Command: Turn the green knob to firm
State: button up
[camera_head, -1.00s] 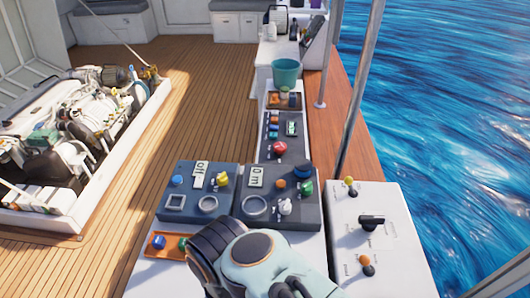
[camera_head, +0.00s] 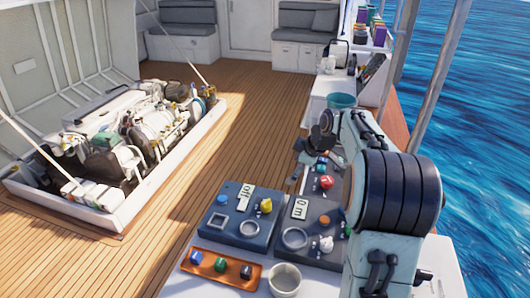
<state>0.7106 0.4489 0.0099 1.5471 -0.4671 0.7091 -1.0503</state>
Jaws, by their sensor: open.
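The green knob (camera_head: 347,230) is on the right dark control panel (camera_head: 285,258), at the edge of my arm, which hides most of it. Its setting cannot be read. My gripper (camera_head: 300,165) is dark and small in view, beyond the panel near the further console. It is apart from the green knob and appears to hold nothing. My arm fills the right side of the view and covers the right part of the panel.
The left panel has a yellow knob (camera_head: 265,206). An orange tray (camera_head: 205,268) and white cup (camera_head: 285,280) stand in front. A red button (camera_head: 326,182) lies beyond.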

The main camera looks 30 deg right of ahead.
jog(key=s+d+f+m, duration=0.1)
jog(key=s+d+f, duration=0.3)
jog(key=d+f, duration=0.1)
jog(key=s+d+f+m, duration=0.2)
jog(key=s+d+f, duration=0.2)
jog(key=d+f, duration=0.1)
jog(key=s+d+f+m+g, duration=0.1)
jog(key=s+d+f+m, duration=0.1)
jog(key=s+d+f, duration=0.2)
jog(key=shift+s+d+f, duration=0.2)
jog(key=shift+d+f, duration=0.5)
jog(key=shift+d, duration=0.15)
jog(key=x, duration=0.5)
jog(key=shift+w+a+f, duration=0.1)
jog(key=shift+w+f, duration=0.15)
jog(key=shift+f, duration=0.4)
jog(key=c, duration=1.1)
